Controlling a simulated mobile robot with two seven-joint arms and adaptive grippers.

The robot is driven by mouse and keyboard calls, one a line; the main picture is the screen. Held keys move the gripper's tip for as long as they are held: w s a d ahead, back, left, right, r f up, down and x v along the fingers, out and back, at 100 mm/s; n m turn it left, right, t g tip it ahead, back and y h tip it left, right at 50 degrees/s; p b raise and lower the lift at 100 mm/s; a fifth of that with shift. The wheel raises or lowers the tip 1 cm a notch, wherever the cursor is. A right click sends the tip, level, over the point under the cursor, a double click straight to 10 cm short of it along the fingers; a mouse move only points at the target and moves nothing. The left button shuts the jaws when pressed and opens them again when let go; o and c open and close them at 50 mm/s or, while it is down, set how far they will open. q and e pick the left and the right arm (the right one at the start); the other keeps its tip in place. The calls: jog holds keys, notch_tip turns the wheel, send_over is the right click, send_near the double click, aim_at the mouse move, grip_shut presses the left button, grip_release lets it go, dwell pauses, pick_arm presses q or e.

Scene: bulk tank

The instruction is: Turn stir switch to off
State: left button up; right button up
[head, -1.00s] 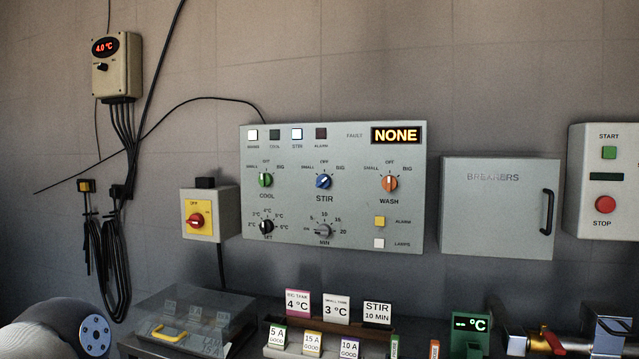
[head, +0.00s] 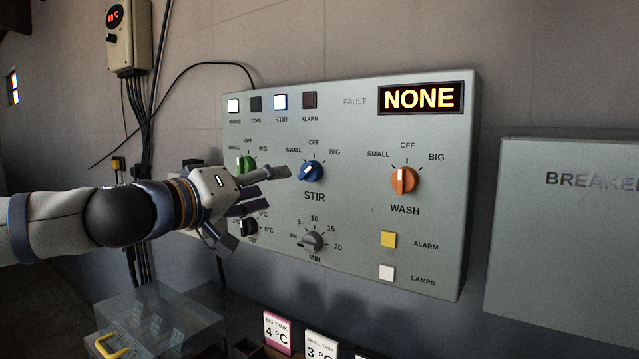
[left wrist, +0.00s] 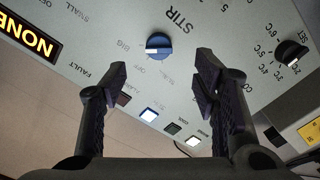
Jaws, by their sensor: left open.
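The blue stir switch (head: 311,173) is a round knob on the grey panel, below the marks SMALL, OFF and BIG. Its white mark appears to lean to the upper right, toward BIG. In the left wrist view the knob (left wrist: 158,45) shows between and beyond the fingertips, with its white mark on the BIG side. My left gripper (head: 282,182) is open and empty in front of the panel, just left of the stir knob and apart from it. It hides part of the cool and set knobs. My right gripper is not in view.
The orange wash knob (head: 404,181) is right of the stir knob, and the grey minute knob (head: 312,242) is below it. The STIR lamp (head: 280,102) is lit, and the fault display (head: 421,98) reads NONE. A breaker box (head: 565,230) hangs at the right. Label cards (head: 278,333) stand below.

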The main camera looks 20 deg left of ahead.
aim_at(305, 174)
pick_arm(q)
jog(key=x, duration=0.3)
jog(key=b+x, duration=0.1)
jog(key=x, duration=0.6)
jog(key=shift+w+a+r+b, duration=0.2)
jog(key=shift+w+r+b, duration=0.05)
jog(key=shift+r+b, duration=0.1)
jog(key=shift+w+d, duration=0.2)
jog(key=shift+w, duration=0.35)
jog(key=c, duration=1.2)
jog(key=shift+o, duration=0.2)
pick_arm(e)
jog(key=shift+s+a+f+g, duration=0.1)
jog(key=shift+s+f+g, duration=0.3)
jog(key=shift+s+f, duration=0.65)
